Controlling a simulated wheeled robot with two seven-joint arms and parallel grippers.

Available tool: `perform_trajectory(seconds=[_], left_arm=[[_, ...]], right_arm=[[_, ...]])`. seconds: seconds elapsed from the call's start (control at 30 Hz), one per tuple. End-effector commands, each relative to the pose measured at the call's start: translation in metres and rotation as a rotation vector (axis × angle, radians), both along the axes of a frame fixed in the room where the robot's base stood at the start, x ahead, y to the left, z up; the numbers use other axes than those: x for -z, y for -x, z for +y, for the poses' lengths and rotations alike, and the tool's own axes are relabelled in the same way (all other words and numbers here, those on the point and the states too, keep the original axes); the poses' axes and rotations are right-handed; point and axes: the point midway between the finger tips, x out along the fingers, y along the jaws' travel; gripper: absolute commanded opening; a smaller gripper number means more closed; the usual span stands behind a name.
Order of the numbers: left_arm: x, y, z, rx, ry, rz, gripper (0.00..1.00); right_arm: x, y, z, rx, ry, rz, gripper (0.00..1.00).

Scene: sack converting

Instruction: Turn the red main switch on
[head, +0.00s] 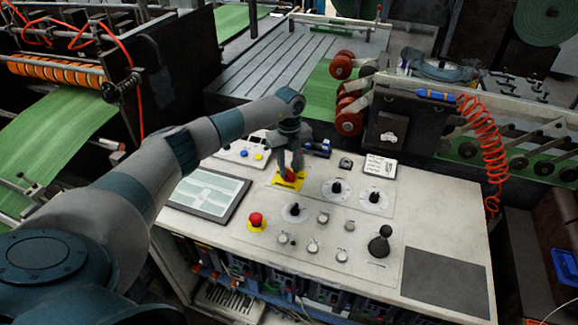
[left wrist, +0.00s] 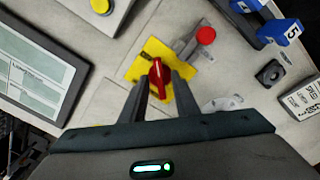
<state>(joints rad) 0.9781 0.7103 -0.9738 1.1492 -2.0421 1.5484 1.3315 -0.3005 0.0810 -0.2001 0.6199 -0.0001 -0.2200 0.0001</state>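The red main switch (head: 290,175) is a red handle on a yellow plate on the pale control panel (head: 325,255). The left wrist view shows its handle (left wrist: 157,82) close up, nearly in line with the picture's vertical, on the yellow plate (left wrist: 150,59). My left gripper (head: 291,166) points down over the switch. In the left wrist view its two fingers (left wrist: 162,86) stand on either side of the handle, with some gap showing, so it looks open. Whether a finger touches the handle cannot be told. My right gripper is not in view.
A grey piece with a red round end (left wrist: 206,35) lies beside the plate. A blue item marked 5 (left wrist: 280,30) is to its right. A red emergency button (head: 256,220), black dials (head: 336,188), a black joystick (head: 380,243) and a screen (head: 207,198) surround the switch.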

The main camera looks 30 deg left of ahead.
Motion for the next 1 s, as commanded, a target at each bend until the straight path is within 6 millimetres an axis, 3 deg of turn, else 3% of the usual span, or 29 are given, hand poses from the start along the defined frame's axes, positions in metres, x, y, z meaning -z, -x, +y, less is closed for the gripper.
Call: perform_trajectory(seconds=[0.07,0.2,0.67,1.0], left_arm=[[0.0,0.0,0.0,0.0,0.0,0.0,0.28],[0.0,0.0,0.0,0.0,0.0,0.0,0.0],[0.001,0.0,0.0,0.043,-0.001,-0.001,0.0],[0.003,-0.001,0.001,0.235,-0.001,-0.003,0.0]], right_arm=[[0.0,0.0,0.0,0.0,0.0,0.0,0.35],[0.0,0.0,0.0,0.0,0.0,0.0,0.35],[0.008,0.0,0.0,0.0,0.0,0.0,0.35],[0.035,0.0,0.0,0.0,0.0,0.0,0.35]])
